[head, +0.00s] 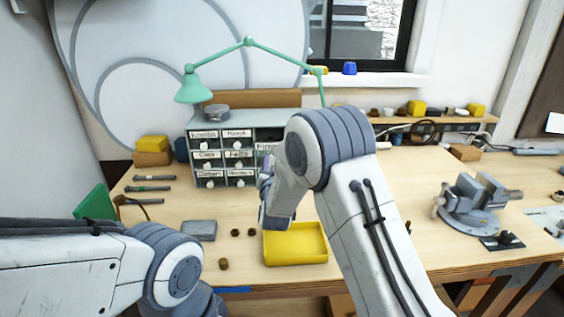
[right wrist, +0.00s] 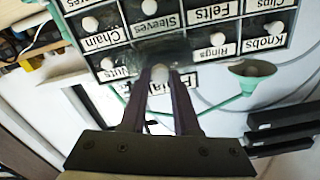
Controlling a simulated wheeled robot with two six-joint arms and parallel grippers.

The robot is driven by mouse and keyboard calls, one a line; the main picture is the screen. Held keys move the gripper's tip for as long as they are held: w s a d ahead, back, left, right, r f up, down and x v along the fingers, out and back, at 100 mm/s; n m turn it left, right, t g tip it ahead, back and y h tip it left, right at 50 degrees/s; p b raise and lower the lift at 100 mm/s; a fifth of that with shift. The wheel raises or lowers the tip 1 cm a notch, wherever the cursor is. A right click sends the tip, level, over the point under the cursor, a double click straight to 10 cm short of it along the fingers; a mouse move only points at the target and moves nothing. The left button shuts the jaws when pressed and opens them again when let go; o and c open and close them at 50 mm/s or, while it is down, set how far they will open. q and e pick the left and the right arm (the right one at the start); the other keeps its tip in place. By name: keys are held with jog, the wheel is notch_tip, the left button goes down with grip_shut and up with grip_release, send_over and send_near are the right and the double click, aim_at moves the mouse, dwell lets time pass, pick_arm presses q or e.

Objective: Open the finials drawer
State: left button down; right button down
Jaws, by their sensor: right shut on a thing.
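The grey drawer cabinet (head: 222,160) stands at the back of the bench, with labelled drawers and white knobs. The finials drawer (head: 265,146) is in the top row, right of Rings, and largely hidden behind my right arm. In the right wrist view, which is upside down, my right gripper (right wrist: 160,78) is shut on the drawer's white knob (right wrist: 160,72). The finials label is mostly covered by the fingers. The drawer front stands out from its neighbours, with a dark gap behind it, so it appears partly open. My left arm shows at lower left; its gripper is out of sight.
A yellow tray (head: 296,244) lies in front of the cabinet, with small brown parts (head: 235,232) and a grey box (head: 199,230) beside it. A green lamp (head: 194,88) rises over the cabinet. A vise (head: 474,200) stands at the right. The bench between is mostly clear.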

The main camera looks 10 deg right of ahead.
jog(key=c, duration=0.6)
grip_release()
jog(key=shift+c, duration=0.2)
jog(key=shift+s, duration=0.1)
jog(key=shift+s, duration=0.3)
jog(key=s+a+b, duration=0.1)
jog(key=s+b, duration=0.2)
jog(key=s, duration=0.6)
jog(key=shift+s, duration=0.3)
jog(key=shift+a, duration=0.2)
